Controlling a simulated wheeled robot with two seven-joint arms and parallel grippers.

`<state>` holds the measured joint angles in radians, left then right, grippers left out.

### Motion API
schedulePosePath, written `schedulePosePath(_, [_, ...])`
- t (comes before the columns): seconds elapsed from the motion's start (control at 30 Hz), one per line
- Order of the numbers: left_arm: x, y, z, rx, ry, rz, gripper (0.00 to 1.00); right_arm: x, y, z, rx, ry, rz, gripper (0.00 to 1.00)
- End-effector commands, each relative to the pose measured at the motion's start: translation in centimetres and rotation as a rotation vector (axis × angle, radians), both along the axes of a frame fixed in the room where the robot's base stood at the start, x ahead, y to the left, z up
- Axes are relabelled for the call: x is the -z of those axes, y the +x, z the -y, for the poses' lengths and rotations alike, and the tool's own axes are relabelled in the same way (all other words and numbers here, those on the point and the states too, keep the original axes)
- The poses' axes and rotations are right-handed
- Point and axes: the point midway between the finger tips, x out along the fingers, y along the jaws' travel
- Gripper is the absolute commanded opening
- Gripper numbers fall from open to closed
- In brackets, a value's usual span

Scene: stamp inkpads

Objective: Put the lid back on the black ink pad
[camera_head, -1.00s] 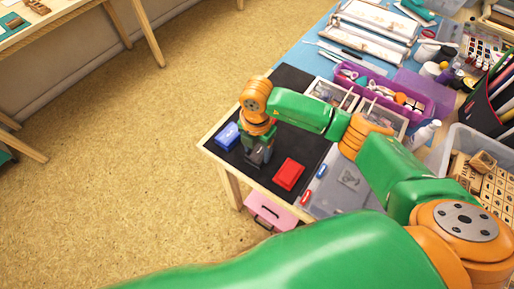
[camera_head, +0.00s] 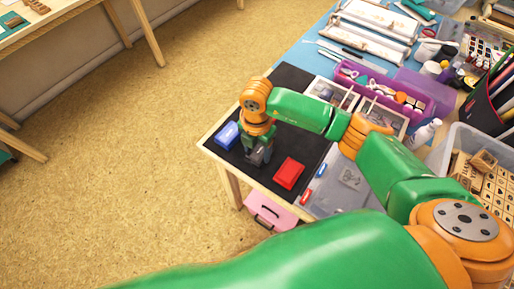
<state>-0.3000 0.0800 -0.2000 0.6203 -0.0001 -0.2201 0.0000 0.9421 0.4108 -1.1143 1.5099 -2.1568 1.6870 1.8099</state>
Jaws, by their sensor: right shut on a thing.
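My right gripper (camera_head: 259,155) points down over the black mat (camera_head: 292,80), between a blue ink pad (camera_head: 228,135) on its left and a red ink pad (camera_head: 289,173) on its right. It is shut on a small dark thing at its fingertips, which looks like the black ink pad or its lid. The gripper and the dark mat hide most of that thing, so I cannot tell whether the lid and pad touch. My left gripper is not in view.
Blue and red markers (camera_head: 306,197) lie right of the red pad. Behind are a purple basket (camera_head: 425,103) and trays of small items. A clear bin of wooden stamps (camera_head: 484,161) stands at the right. The table's front-left edge is close to the blue pad.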

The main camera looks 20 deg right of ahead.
Motion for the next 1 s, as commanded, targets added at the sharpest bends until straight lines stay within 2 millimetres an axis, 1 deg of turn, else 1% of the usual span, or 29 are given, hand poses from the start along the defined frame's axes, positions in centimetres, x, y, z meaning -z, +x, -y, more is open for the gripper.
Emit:
schedulePosePath(0.23, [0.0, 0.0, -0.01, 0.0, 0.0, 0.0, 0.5, 0.0, 0.01, 0.01, 0.0, 0.0, 0.0, 0.12])
schedulePosePath(0.27, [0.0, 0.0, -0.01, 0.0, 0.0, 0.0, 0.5, 0.0, 0.01, 0.01, 0.0, 0.0, 0.0, 0.69])
schedulePosePath(0.3, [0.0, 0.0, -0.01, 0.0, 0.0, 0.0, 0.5, 0.0, 0.01, 0.01, 0.0, 0.0, 0.0, 0.8])
schedulePosePath(0.37, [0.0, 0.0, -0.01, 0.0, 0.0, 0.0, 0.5, 0.0, 0.01, 0.01, 0.0, 0.0, 0.0, 0.96])
schedulePosePath(0.4, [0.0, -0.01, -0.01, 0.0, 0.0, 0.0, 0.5, 0.0, 0.01, 0.01, 0.0, 0.0, 0.0, 0.99])
schedulePosePath(0.87, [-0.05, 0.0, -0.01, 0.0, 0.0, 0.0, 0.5, -0.05, 0.01, 0.01, 0.0, 0.0, 0.0, 1.0])
schedulePosePath(1.0, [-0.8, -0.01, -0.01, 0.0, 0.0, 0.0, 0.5, -0.88, 0.02, 0.01, 0.0, 0.0, 0.0, 1.0])
